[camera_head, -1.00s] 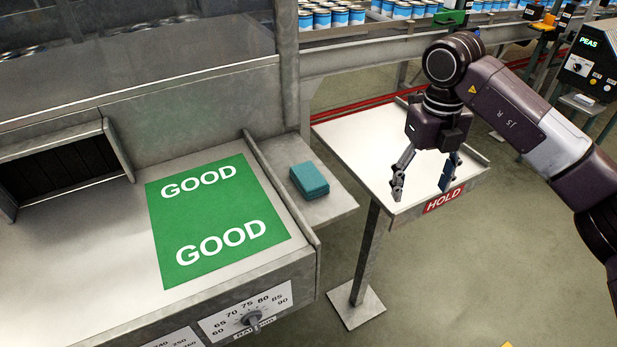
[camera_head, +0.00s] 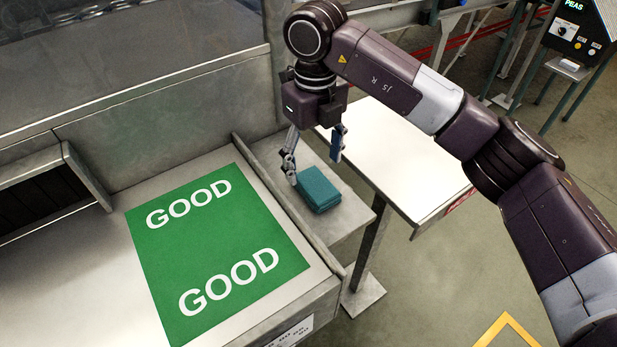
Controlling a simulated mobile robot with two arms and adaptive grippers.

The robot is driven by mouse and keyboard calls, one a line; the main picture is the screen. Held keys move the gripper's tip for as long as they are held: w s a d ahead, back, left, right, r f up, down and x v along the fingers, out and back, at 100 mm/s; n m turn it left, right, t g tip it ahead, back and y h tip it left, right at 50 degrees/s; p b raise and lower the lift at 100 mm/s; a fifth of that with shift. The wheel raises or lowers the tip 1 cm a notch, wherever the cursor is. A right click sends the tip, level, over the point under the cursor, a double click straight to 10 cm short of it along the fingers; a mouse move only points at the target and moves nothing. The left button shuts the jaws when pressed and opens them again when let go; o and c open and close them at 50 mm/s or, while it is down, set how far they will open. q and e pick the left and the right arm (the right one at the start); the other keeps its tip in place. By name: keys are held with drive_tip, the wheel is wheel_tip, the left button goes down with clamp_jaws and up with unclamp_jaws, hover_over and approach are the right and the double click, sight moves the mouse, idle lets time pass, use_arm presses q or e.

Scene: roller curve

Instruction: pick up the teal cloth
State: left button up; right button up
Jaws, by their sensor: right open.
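The teal cloth (camera_head: 320,190) is a folded, block-shaped pad lying on the small metal side shelf (camera_head: 345,215), right of the green mat. My right gripper (camera_head: 316,172) is open and points down over the back part of the cloth. One finger is at the cloth's left side and the other is behind its right side. I cannot tell whether either finger touches it. My left gripper is not in view.
A green mat marked GOOD (camera_head: 215,250) lies on the metal bench at left. A low raised lip (camera_head: 285,215) separates bench and shelf. A white-topped hold table (camera_head: 405,165) stands close at right. A control box (camera_head: 575,32) is at back right.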

sight(317, 183)
drive_tip(key=shift+s+d+f+p, duration=0.2)
drive_tip(key=shift+f+p, duration=0.2)
drive_tip(key=shift+f, duration=0.2)
drive_tip(key=shift+s+d+f+p, duration=0.1)
drive_tip(key=shift+d+f+p, duration=0.1)
drive_tip(key=shift+f+p, duration=0.3)
drive_tip(key=f, duration=0.2)
drive_tip(key=f+p, duration=0.1)
drive_tip(key=shift+w+a+f, duration=0.1)
drive_tip(key=shift+w+f, duration=0.2)
drive_tip(key=shift+f, duration=0.2)
drive_tip(key=c, duration=0.9)
drive_tip(key=shift+c, duration=1.1)
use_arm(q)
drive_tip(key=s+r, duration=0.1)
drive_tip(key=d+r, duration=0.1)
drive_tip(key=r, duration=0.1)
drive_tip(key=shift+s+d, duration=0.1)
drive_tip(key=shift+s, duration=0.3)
use_arm(e)
drive_tip(key=shift+c, duration=0.3)
